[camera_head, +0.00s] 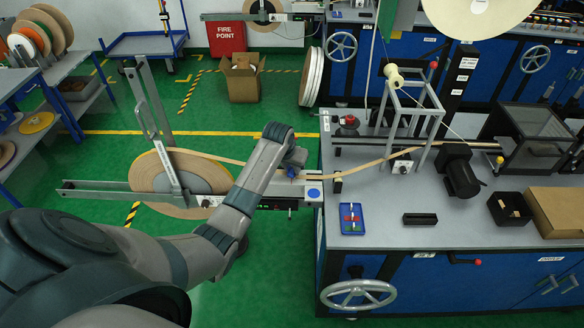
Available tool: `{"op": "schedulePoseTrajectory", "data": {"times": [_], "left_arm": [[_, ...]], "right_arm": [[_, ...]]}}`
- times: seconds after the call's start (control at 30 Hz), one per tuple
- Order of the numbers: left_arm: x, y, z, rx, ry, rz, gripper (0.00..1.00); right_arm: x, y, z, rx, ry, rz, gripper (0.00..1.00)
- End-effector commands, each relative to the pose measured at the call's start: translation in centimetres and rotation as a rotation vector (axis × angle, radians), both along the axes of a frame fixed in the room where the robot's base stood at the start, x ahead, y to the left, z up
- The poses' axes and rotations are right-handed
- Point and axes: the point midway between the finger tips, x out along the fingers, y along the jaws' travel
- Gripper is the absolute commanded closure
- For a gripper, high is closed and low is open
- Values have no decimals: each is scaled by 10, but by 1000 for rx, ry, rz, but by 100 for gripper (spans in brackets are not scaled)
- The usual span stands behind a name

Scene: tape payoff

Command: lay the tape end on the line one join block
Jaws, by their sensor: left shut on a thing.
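A large tan tape reel (150,175) stands at the left on a grey payoff frame (95,188). A narrow tan tape (222,158) runs from its top to my left gripper (291,170). The gripper is shut on the tape beside the bench's left edge, its fingers partly hidden by the wrist. Tan tape (365,166) also shows right of the gripper, rising toward the bench frame. A small block with a blue round mark (313,193) sits just below and right of the gripper; I cannot tell whether it is the join block. My right gripper is out of view.
The grey bench (385,200) carries a metal guide frame (413,120), a black motor (460,175), a dark clear-sided box (525,135) and a blue tray (352,218). A handwheel (358,294) projects from its front.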

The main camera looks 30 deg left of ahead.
Motion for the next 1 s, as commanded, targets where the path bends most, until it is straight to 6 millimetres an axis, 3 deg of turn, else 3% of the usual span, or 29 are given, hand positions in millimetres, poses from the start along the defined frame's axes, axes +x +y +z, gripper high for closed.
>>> {"op": "schedulePoseTrajectory", "data": {"times": [1.0], "left_arm": [[-1, 0, -7, 0, 1, 0, 100]], "right_arm": [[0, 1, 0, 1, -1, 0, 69]]}}
